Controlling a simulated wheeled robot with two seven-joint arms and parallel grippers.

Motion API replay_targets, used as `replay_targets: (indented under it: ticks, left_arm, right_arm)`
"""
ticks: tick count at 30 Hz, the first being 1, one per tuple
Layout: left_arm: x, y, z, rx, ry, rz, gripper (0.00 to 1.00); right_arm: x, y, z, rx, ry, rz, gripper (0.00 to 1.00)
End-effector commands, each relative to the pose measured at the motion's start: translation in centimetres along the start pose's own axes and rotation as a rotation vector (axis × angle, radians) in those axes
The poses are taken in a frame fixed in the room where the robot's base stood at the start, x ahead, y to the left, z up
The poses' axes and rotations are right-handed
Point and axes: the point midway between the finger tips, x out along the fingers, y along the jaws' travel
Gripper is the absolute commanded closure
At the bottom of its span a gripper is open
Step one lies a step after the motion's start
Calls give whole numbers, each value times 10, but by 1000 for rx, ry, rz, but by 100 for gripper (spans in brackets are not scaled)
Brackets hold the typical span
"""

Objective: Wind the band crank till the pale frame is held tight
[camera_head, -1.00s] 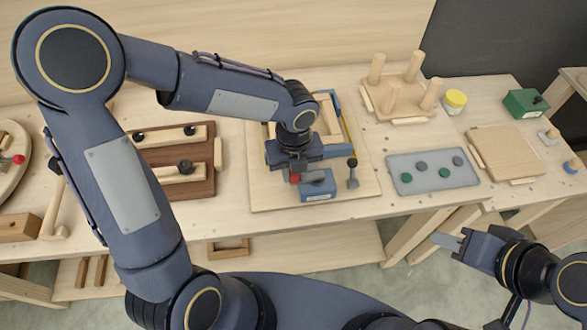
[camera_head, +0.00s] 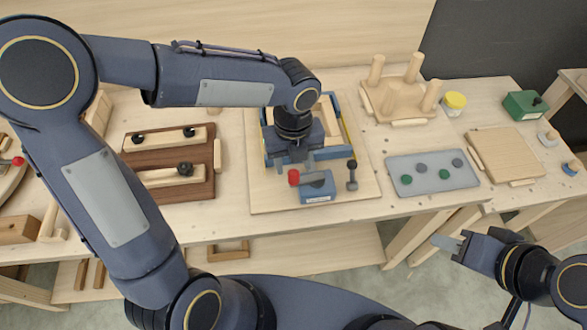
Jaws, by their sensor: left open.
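The pale frame (camera_head: 328,108) lies on a light board in the middle of the bench, with blue corner pieces (camera_head: 337,100) and a yellow band along its right side. A blue block (camera_head: 318,190) with a label stands at its front. The band crank's red knob (camera_head: 294,177) shows at the block's left. My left gripper (camera_head: 298,160) is open, just above and behind the red knob, and hides part of the frame. Whether its fingers touch the crank cannot be told. My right gripper (camera_head: 447,242) is off the bench's front edge, far from the frame; its jaw gap is unclear.
A dark lever (camera_head: 352,174) stands right of the block. A brown board with black knobs (camera_head: 200,188) lies to the left. A grey mat with discs (camera_head: 412,184), a pegged wooden stand (camera_head: 385,106) and a yellow jar (camera_head: 455,100) are to the right.

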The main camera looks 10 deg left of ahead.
Motion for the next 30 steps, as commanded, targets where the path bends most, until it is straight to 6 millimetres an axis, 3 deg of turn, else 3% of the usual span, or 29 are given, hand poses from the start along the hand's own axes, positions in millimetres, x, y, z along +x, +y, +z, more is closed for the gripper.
replay_targets:
  ticks: [3, 8, 24, 27, 30]
  left_arm:
    - [-18, -1, 1, -1, -3, -3, 54]
    - [-30, 0, 0, 0, 0, 0, 54]
    - [-32, 0, 0, -3, 0, 0, 54]
    - [-36, 9, 0, -82, -6, -10, 54]
    - [-46, 32, -2, -320, -14, -44, 54]
  right_arm:
    - [1, 0, 0, 0, 0, 0, 66]
    - [1, 1, 1, 0, 0, 0, 66]
    - [1, 1, 1, 0, 0, 0, 66]
    - [1, 1, 1, 0, 0, 0, 66]
    - [1, 1, 1, 0, 0, 0, 66]
